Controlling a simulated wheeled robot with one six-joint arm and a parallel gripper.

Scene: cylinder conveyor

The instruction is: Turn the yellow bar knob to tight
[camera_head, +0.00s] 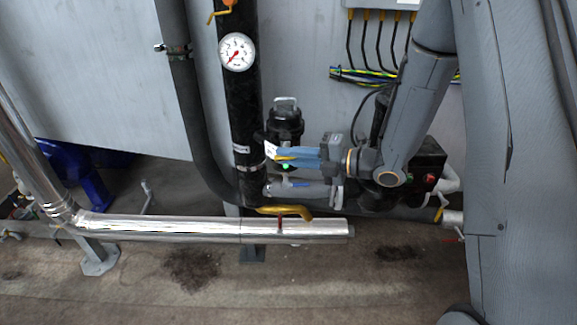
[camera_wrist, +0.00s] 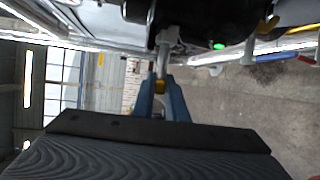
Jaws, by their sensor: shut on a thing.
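My gripper (camera_head: 275,155) reaches left across the pipework with its two blue fingers. In the wrist view my gripper (camera_wrist: 163,84) has its fingers close around a small yellow piece, which appears to be the yellow bar knob (camera_wrist: 160,86). In the head view a thin strip of yellow, the bar knob (camera_head: 285,158), shows between the blue fingers; the rest is hidden by them. Its turn angle is hard to read. A grey metal fitting (camera_wrist: 167,45) lies just beyond the fingertips in the wrist view.
A black vertical pipe (camera_head: 241,100) with a white gauge (camera_head: 236,52) stands left of my gripper. A separate yellow lever (camera_head: 287,211) sits below, above the silver pipe (camera_head: 170,226). A black pump (camera_head: 285,122) with a green light is behind. The floor in front is clear.

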